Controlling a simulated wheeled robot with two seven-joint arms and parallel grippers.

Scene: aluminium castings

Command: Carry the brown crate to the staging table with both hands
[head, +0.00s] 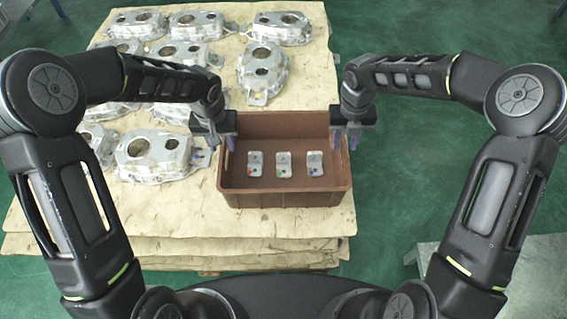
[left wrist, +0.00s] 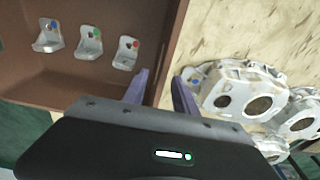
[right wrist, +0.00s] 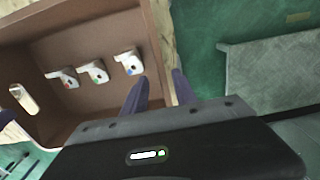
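The brown crate (head: 287,198) sits on the near right part of the paper-covered stack, with three small metal brackets (head: 284,164) inside. My left gripper (head: 226,150) is at the crate's left wall; in the left wrist view its fingers (left wrist: 160,92) are apart, one on each side of the wall (left wrist: 170,52). My right gripper (head: 346,140) is at the right wall; in the right wrist view its fingers (right wrist: 158,92) are also apart, with the wall (right wrist: 155,45) between them. I cannot tell whether any finger touches the wall. The staging table is not clearly identifiable.
Several aluminium castings (head: 152,155) lie on the paper-covered stack (head: 190,225) to the left of and behind the crate. A grey surface (right wrist: 270,75) stands on the right above the green floor (head: 430,190). The floor right of the stack looks clear.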

